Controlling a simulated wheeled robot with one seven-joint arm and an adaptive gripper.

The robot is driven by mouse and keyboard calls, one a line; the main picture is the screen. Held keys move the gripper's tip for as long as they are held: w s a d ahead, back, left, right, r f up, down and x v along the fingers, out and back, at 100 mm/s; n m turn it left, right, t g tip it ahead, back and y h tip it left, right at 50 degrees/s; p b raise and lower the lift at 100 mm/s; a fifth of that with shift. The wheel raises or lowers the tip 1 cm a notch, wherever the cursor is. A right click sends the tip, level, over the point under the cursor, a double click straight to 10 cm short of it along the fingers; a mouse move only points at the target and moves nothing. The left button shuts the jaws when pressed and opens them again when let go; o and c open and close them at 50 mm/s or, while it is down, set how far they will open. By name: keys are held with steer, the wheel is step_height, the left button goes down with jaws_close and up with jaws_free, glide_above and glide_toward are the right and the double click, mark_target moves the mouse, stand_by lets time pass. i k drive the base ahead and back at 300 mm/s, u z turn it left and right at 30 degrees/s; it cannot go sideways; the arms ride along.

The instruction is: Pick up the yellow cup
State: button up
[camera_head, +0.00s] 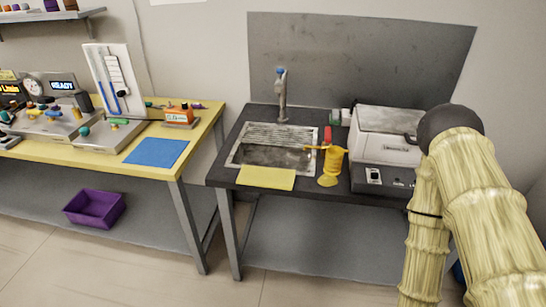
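A yellow cup-like object (332,160) stands on the dark sink counter, right of the sink basin and left of the white machine. A narrow yellow part juts from its upper left toward the basin, and a rounded yellow part shows at its foot; I cannot tell whether these belong to the cup. A red object (327,134) shows just behind it. My arm, in a pale yellow cover with a dark joint, fills the right side of the view. My gripper is not in view.
The dark counter (222,173) holds a sink (240,155) with a tap (282,98), a yellow cloth (267,178) and a white boxy machine (385,148). A yellow bench (205,118) with instruments and a blue mat (156,152) stands left. A purple bin (95,207) sits below.

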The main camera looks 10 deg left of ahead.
mark_target(334, 161)
steer(key=u, duration=2.15)
steer(key=i, duration=2.65)
steer(key=z, duration=3.95)
